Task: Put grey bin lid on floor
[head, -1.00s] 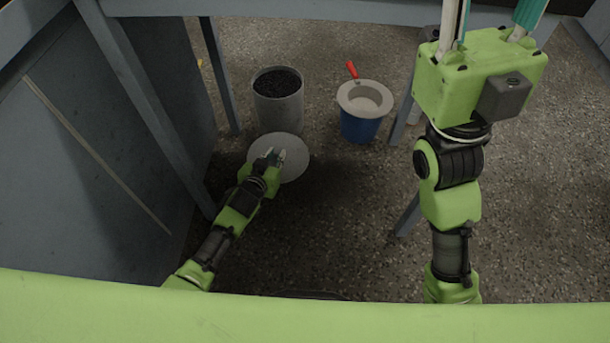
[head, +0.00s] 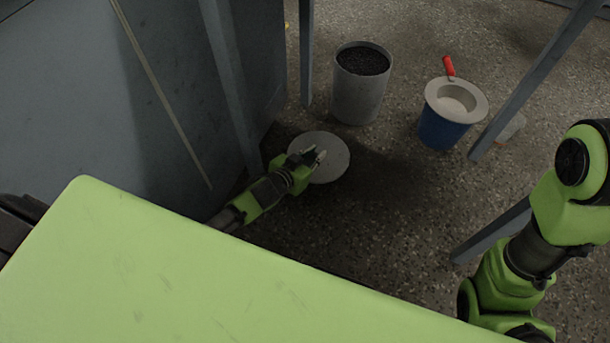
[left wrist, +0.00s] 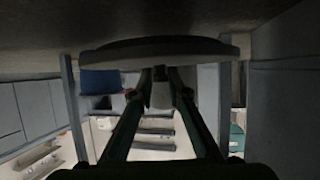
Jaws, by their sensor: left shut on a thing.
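The round grey bin lid (head: 335,165) lies flat and low at the floor in the head view, in front of the grey bin (head: 357,97). My left gripper (head: 314,155) comes over it from the lower left and is shut on its handle. In the left wrist view, which is upside down, the fingertips (left wrist: 160,76) meet at the middle of the lid (left wrist: 165,49), close to the floor. I cannot tell if the lid touches the floor. The bin stands open, filled with dark grains. My right gripper is out of view.
A blue bucket (head: 443,130) with a pale bowl-like top and a red-handled tool (head: 448,66) stands right of the bin. Bluish-grey table legs (head: 306,55) rise around. A dark panel (head: 232,62) stands left. Speckled floor (head: 400,215) is free between lid and bucket.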

